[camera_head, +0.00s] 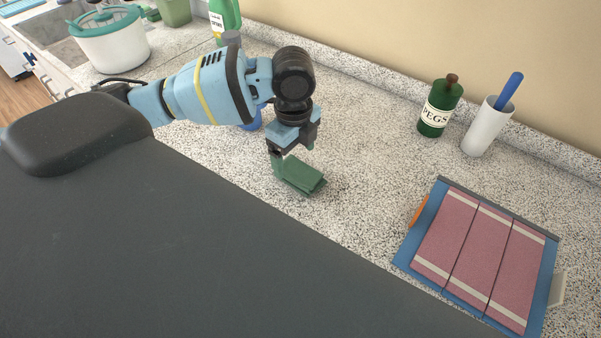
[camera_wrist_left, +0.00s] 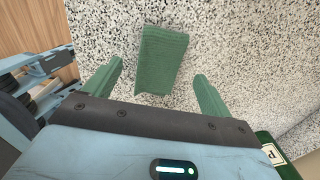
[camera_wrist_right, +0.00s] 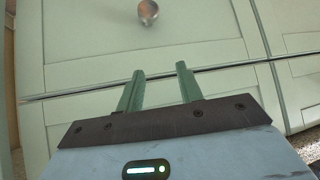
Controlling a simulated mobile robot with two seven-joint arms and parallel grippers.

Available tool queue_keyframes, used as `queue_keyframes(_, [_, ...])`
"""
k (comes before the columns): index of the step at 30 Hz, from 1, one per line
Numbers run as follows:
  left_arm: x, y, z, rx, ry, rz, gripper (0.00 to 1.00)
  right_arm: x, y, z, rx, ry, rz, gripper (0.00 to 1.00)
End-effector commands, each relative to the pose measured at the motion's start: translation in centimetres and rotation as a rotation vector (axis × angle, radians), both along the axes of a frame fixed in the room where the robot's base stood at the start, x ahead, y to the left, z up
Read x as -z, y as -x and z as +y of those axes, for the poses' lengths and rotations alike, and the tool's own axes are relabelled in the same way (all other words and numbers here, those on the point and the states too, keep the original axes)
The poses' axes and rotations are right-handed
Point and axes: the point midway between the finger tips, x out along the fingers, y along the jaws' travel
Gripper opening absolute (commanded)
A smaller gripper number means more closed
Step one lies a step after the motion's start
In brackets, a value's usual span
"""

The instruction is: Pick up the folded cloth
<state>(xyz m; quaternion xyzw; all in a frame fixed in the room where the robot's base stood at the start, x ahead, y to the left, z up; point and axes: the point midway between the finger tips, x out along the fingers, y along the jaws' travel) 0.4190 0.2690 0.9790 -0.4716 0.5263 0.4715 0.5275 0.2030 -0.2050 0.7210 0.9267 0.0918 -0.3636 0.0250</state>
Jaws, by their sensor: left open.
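A green folded cloth (camera_head: 303,178) lies on the speckled counter, in layers. In the left wrist view the cloth (camera_wrist_left: 161,60) lies ahead of the fingertips, across the space between them. My left gripper (camera_wrist_left: 158,72) is open and empty. In the head view the left gripper (camera_head: 280,163) points down at the cloth's left end; whether it touches the cloth is unclear. My right gripper (camera_wrist_right: 160,70) has its green fingers apart with nothing between them, facing pale green cabinet fronts; it is outside the head view.
A pink striped panelled piece (camera_head: 474,254) lies on a blue board (camera_head: 407,253) at right. A green PEGS bottle (camera_head: 440,108) and a white cup (camera_head: 486,130) with a blue-handled item stand near the wall. A white pot (camera_head: 112,45) stands at left. Counter right of the cloth is clear.

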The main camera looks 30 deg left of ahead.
Motion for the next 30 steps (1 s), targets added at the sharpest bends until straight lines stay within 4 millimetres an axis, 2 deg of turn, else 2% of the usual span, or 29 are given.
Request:
queue_keyframes(7, [3.5, 0.0, -0.3, 0.000, 0.001, 0.002, 0.84, 0.1, 0.1, 0.0, -0.001, 0.000, 0.002, 0.36])
queue_keyframes(17, [4.1, 0.0, -0.2, 0.001, 0.000, -0.002, 0.84, 0.3, 0.2, 0.0, 0.000, 0.000, 0.007, 0.36])
queue_keyframes(28, [4.1, 0.0, -0.2, 0.001, 0.000, -0.001, 0.36, 0.3, 0.2, 0.0, 0.000, 0.000, 0.008, 0.36])
queue_keyframes(30, [4.1, 0.0, -0.2, 0.001, 0.000, -0.002, 0.35, 0.3, 0.2, 0.0, 0.000, 0.000, 0.008, 0.36])
